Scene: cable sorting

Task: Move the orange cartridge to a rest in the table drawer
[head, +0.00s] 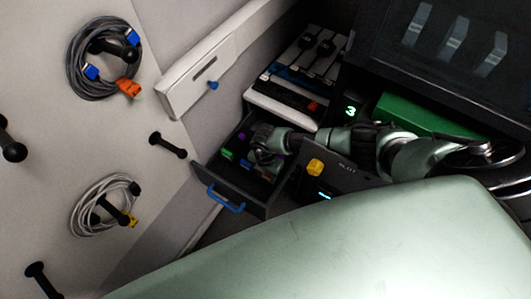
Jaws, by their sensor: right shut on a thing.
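The table drawer (200,178) is pulled open, with a blue handle (225,202) on its front. Small cartridges lie inside it, among them a green one (227,154) and a purple one (243,137). My right gripper (262,155) reaches down into the drawer from the right. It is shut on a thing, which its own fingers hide. I cannot make out the orange cartridge. My left gripper is not in view.
A white tray (262,112) with dark cables stands behind the drawer. A dark panel with a yellow-orange block (315,167) is right of it. A grey cable coil (72,70) and a pale coil (80,213) hang on the pegboard at left.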

